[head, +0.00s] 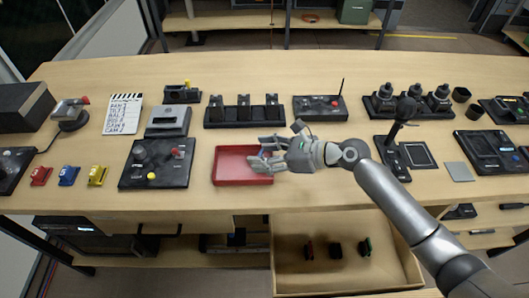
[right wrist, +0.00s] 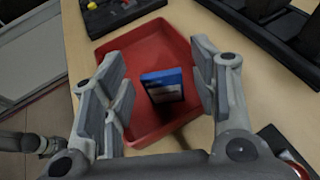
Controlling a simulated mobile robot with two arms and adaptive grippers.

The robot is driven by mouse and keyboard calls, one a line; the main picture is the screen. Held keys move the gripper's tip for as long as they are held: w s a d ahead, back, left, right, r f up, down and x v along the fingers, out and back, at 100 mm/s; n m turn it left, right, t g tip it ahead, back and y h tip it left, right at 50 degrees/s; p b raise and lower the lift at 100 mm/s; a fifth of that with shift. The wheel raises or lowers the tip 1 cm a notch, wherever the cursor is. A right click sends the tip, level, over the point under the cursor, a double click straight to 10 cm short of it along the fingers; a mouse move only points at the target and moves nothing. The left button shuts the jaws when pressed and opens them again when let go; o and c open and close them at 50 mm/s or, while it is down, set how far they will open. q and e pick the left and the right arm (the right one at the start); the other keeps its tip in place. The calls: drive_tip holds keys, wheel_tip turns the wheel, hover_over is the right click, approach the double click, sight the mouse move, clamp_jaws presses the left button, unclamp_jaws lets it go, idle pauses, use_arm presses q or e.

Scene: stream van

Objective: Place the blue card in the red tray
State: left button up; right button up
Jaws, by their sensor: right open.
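The red tray (head: 228,170) sits on the table near its front edge, and it also shows in the right wrist view (right wrist: 150,38). The blue card (right wrist: 161,84) stands on edge, slightly tilted, within the tray's outline and between my right fingers. I cannot tell whether its lower edge touches the tray floor. My right gripper (head: 264,157) is over the tray's right side in the head view. Its fingers (right wrist: 160,80) are open, with a gap on both sides of the card.
Red (head: 41,176), blue (head: 69,175) and yellow (head: 97,175) small items lie at the left. A black control panel (head: 156,164) stands just left of the tray. A black three-slot device (head: 243,113) is behind it. An open drawer (head: 345,275) is below the table edge.

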drive_tip(key=b+v, duration=0.1)
drive_tip(key=v, duration=1.1)
